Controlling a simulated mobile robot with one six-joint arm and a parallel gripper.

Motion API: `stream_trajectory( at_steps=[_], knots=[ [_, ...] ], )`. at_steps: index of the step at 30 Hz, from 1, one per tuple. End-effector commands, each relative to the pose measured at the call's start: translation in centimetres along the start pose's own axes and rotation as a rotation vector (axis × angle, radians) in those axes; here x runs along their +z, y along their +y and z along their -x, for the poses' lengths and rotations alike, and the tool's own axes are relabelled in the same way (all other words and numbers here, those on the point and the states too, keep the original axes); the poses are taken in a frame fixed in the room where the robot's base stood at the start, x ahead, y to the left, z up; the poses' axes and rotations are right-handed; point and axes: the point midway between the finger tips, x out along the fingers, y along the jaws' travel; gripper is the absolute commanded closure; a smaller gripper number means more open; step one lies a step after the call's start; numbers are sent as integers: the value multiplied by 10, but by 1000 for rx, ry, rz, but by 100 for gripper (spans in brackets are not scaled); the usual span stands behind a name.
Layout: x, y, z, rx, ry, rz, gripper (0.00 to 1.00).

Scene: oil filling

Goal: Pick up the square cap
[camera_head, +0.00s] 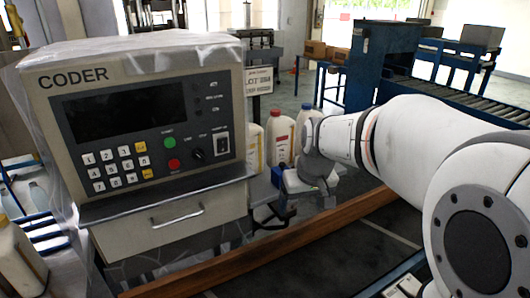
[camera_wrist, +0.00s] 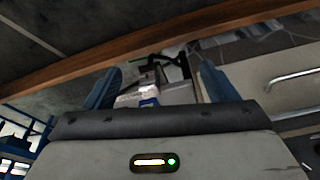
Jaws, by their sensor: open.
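My gripper (camera_wrist: 160,78) shows in the wrist view with its two blue fingers spread wide apart. It is open, and I see nothing clasped between the fingers. Beyond the fingertips is a small pale block with a blue patch (camera_wrist: 148,101), beside dark machine parts; I cannot tell whether it is the square cap. No square cap can be clearly made out in either view. In the head view my wrist hangs right of the coder machine (camera_head: 150,110), and the fingers are too small and partly hidden to make out well.
A brown beam (camera_head: 300,240) runs across below the arm, also in the wrist view (camera_wrist: 120,60). A drawer with a handle (camera_head: 180,217) is under the coder. A roller conveyor (camera_head: 450,95) stands back right.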

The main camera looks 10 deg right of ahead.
Motion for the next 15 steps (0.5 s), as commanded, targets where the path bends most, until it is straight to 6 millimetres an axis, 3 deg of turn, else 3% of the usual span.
stream_trajectory(
  at_steps=[1, 6, 15],
  knots=[
    [-24, 4, -4, -6, 3, 15, 21],
    [-96, 17, -26, -25, 30, 74, 21],
    [-202, 41, -88, -51, 81, 174, 21]
  ],
)
